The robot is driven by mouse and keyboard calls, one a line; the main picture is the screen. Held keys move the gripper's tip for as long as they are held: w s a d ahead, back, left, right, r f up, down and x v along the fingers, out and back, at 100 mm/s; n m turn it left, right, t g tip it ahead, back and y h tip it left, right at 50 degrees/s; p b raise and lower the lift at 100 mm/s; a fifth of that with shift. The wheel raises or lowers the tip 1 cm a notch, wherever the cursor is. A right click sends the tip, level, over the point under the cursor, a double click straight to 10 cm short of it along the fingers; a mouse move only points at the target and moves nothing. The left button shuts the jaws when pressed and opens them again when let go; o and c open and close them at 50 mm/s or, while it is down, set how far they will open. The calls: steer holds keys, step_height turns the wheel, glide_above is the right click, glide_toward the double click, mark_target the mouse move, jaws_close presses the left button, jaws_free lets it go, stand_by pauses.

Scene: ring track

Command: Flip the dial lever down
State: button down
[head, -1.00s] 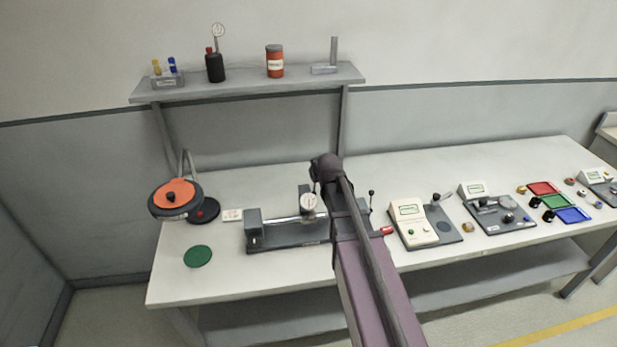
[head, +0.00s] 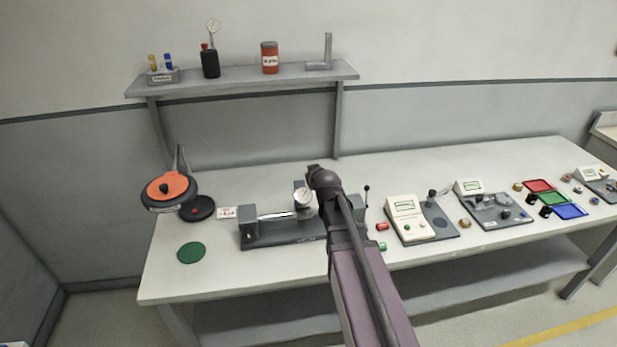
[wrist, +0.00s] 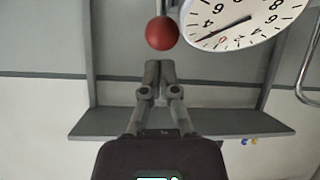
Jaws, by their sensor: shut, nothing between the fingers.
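The dial (head: 302,198) is a round white gauge on a dark bench fixture (head: 285,233), just left of my arm in the head view. In the wrist view the dial (wrist: 245,18) fills the top right, with black numbers and a hand. A red ball knob (wrist: 162,33), likely the end of the dial lever, is left of the dial face. My gripper (wrist: 158,67) is shut and empty, its fingertips just below the red knob in the picture. I cannot tell whether they touch. My arm hides the gripper and red knob in the head view.
A black-knobbed lever (head: 366,190) stands right of my arm. A beige meter box (head: 405,217) is farther right. The wall shelf (head: 245,78) holds bottles.

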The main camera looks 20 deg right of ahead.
steer(key=shift+w+f+b, duration=0.3)
steer(key=shift+w+f, duration=0.05)
steer(key=shift+w, duration=0.3)
steer(key=shift+w, duration=0.1)
steer(key=shift+r, duration=0.1)
steer(key=r+p+v, duration=0.1)
steer(key=p+v, duration=0.4)
steer(key=v, duration=0.4)
steer(key=shift+a+p, duration=0.25)
steer(key=shift+p, duration=0.15)
steer(key=shift+w, duration=0.15)
stand_by(0.5)
